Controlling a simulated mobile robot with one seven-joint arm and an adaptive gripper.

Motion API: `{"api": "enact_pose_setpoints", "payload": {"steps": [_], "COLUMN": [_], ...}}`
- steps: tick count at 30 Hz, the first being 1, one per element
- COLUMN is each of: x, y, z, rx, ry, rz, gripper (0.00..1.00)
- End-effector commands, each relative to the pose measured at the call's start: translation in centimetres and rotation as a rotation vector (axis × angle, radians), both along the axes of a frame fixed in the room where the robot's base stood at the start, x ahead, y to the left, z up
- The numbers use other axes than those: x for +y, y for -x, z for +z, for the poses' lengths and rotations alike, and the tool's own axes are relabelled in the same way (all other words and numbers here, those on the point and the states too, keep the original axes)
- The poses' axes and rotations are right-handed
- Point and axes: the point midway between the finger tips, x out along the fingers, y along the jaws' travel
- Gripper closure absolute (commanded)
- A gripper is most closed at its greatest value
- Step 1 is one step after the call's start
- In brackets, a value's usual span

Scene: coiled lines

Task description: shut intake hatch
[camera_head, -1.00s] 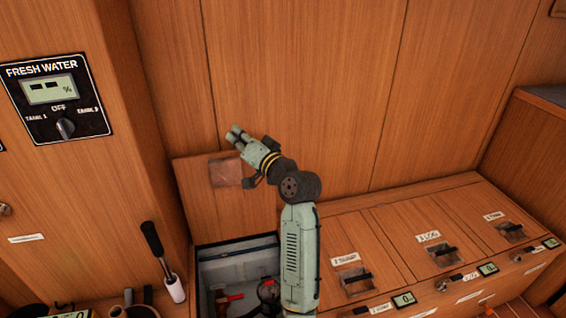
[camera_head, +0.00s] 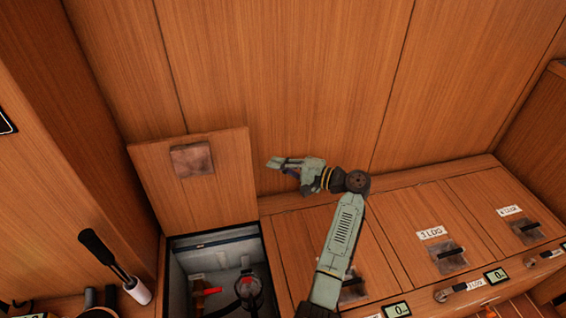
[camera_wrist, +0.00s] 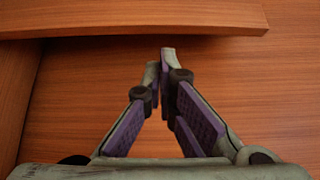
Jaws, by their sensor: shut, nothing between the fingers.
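The intake hatch lid (camera_head: 215,195) is a wooden panel standing raised against the back wall, with a small metallic plate (camera_head: 192,159) near its top. Below it the opened compartment (camera_head: 204,262) shows pale walls and a valve with red handles (camera_head: 206,291). My gripper (camera_head: 272,163) is shut and empty, just right of the lid's upper right edge, pointing left. In the wrist view my gripper's fingertips (camera_wrist: 160,60) are together in front of wood grain. A wooden edge (camera_wrist: 160,20) crosses the top of that view; I cannot tell which panel it belongs to.
Closed lids with dark handles line the bench to the right, among them one labelled 3 LOG (camera_head: 449,255). My arm partly covers the nearest lid. A black-handled tool with a white end (camera_head: 138,290) stands at the lower left. The back wall (camera_head: 300,80) is bare.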

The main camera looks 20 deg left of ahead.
Motion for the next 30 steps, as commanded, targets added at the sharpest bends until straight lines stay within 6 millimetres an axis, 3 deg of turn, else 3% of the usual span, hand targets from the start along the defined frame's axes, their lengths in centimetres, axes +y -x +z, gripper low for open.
{"api": "enact_pose_setpoints", "payload": {"steps": [3,10,30], "x": [2.4,5.3,5.8], "y": [0.0,-0.2,-0.1], "z": [0.1,-0.2,-0.6], "rx": [0.0,-0.002,-0.024], "ry": [0.0,0.0,-0.016], "rz": [0.002,-0.001,-0.002], "gripper": [1.0,1.0,1.0]}}
